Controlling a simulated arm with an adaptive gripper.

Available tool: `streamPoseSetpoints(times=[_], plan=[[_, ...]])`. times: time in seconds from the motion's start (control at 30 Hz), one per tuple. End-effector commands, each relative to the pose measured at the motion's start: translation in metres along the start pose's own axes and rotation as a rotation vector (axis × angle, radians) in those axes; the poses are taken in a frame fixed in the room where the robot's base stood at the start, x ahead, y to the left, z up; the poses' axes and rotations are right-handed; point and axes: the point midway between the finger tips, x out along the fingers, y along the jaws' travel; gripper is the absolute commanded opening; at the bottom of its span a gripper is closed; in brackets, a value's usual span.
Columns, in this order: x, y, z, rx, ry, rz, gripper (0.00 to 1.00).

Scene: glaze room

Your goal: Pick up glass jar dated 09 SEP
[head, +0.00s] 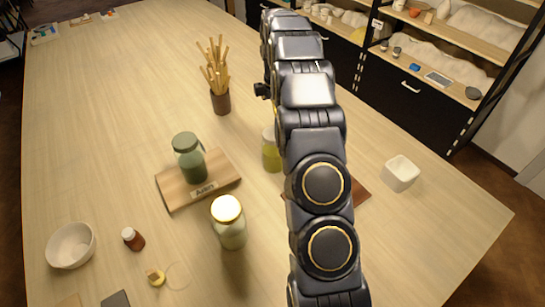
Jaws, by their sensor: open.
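Three glass jars stand on the table, and no date is readable on any of them. A dark green jar (190,160) is on a wooden board (172,193) with a small name label. A pale green jar with a bright cream lid (230,225) stands in front of the board. A yellow-green jar (271,155) stands to the right, partly hidden behind my arm. My gripper (262,90) is mostly hidden by my arm; only a small dark part shows at the arm's left edge, beyond the jars. It is open, and nothing is seen in it.
A brown cup of wooden sticks (220,101) stands behind the board. A white bowl (71,246), brown bottle (133,239) and yellow item (155,277) are front left. A white square dish (401,174) is right. Shelves (440,75) stand beyond the table.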

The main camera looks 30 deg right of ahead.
Motion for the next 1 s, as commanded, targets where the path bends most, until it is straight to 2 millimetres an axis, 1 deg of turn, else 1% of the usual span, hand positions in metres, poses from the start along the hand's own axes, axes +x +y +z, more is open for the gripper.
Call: streamPoseSetpoints(times=[0.2, 0.37, 0.6, 0.7, 0.87, 0.9, 0.97, 1.0], plan=[[0.024, -0.001, 0.0, -0.004, 0.001, -0.005, 1.0], [0.037, -0.002, 0.001, -0.003, 0.0, -0.003, 1.0], [0.072, -0.003, 0.002, -0.001, 0.001, -0.002, 1.0], [0.077, -0.003, 0.002, -0.001, 0.0, 0.0, 1.0], [0.076, -0.003, 0.001, -0.001, 0.0, 0.001, 1.0], [0.076, -0.003, 0.001, -0.001, 0.0, 0.0, 0.83], [0.076, -0.003, 0.001, -0.001, 0.0, 0.0, 0.57], [0.076, -0.003, 0.001, -0.002, 0.0, 0.0, 0.41]])
